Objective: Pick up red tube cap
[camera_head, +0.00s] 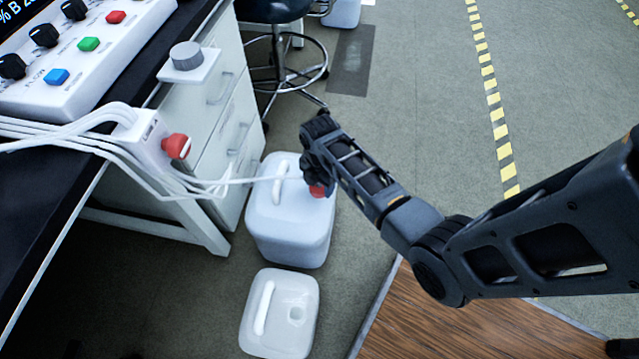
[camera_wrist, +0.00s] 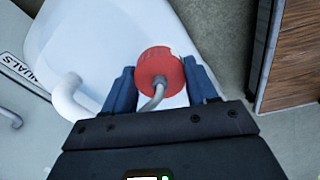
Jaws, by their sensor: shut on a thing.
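The red tube cap (camera_wrist: 160,70) shows in the wrist view between the two fingers of my gripper (camera_wrist: 162,85), with a grey tube bent out of its near side. My gripper is shut on the cap. In the head view the cap (camera_head: 317,190) is a small red patch beside my gripper (camera_head: 316,178), mostly hidden by it. It is over the right part of the top of a white canister (camera_head: 290,225). I cannot tell whether the cap touches the canister. A white tube runs from the bench side toward my gripper.
A second white canister (camera_head: 280,318) with an open hole stands nearer. A wooden surface (camera_head: 440,320) lies at lower right.

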